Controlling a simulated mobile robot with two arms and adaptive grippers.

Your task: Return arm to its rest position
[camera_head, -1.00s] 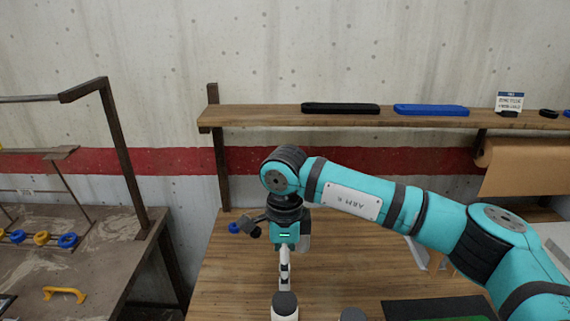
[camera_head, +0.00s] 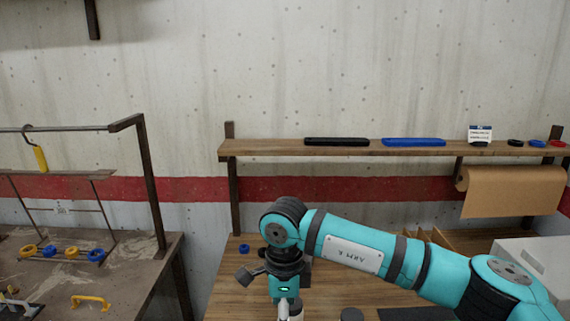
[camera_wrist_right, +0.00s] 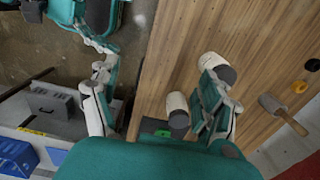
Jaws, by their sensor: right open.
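My right arm reaches in from the right in the head view, over the wooden bench (camera_head: 232,280), with its wrist bent downward. Its gripper (camera_head: 288,308) is cut off by the bottom edge there. In the right wrist view this gripper (camera_wrist_right: 158,92) is open, with its fingers wide apart and nothing held between them. Two white cylinders with dark ends (camera_wrist_right: 178,110) (camera_wrist_right: 217,68) show near its right-hand finger; I cannot tell whether they touch it. A teal part with pale links (camera_wrist_right: 95,25), apparently my left gripper, shows at the upper left; its jaw state is unclear.
A wall shelf (camera_head: 270,147) holds a black bar (camera_head: 337,142) and a blue bar (camera_head: 413,142). A brown paper roll (camera_head: 512,190) hangs below. A dark table (camera_head: 150,270) with a metal frame (camera_head: 148,190) stands left. A mallet (camera_wrist_right: 282,112) lies on the bench.

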